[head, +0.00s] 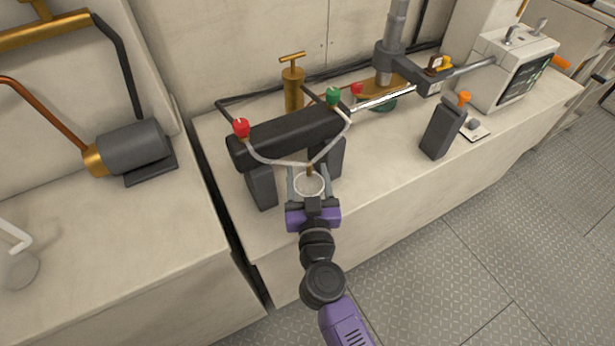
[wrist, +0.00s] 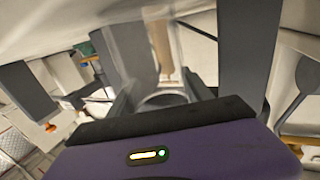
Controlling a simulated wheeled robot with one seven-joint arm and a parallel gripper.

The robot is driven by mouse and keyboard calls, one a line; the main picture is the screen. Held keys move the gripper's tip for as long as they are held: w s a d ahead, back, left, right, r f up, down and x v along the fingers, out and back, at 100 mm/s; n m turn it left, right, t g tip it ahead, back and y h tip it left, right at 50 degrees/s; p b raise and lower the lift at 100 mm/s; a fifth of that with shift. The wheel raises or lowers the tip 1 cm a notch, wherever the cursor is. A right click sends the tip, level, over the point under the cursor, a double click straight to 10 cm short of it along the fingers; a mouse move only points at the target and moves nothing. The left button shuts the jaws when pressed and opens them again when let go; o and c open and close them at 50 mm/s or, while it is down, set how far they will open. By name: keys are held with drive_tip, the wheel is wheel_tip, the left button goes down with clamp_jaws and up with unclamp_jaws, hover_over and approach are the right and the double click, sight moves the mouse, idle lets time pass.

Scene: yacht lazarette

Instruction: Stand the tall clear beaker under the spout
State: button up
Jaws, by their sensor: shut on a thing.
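The tall clear beaker (head: 310,190) shows as a pale round rim between the fingers of my gripper (head: 308,178), at the front of the dark dispenser (head: 290,136). My gripper is shut on it. The brown spout (head: 309,169) hangs where two pale tubes meet, and its tip appears over the beaker's mouth. In the wrist view the beaker's rim (wrist: 165,100) lies between the fingers, with the brown spout (wrist: 162,50) just beyond and above it. The beaker's base is hidden, so I cannot tell whether it touches the bench.
The dispenser's two dark legs (head: 261,187) stand close on either side of my gripper. Red (head: 241,127) and green (head: 333,95) knobs top it. A dark grey block with an orange top (head: 440,132) stands to the right. A brass pump (head: 292,86) stands behind.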

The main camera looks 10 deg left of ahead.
drive_tip(key=shift+f, duration=0.1)
drive_tip(key=o, duration=1.5)
drive_tip(key=shift+c, duration=0.2)
drive_tip(key=shift+r, duration=0.25)
drive_tip(key=p+v, duration=0.2)
drive_tip(key=v, duration=1)
drive_tip(key=shift+s+f, duration=0.1)
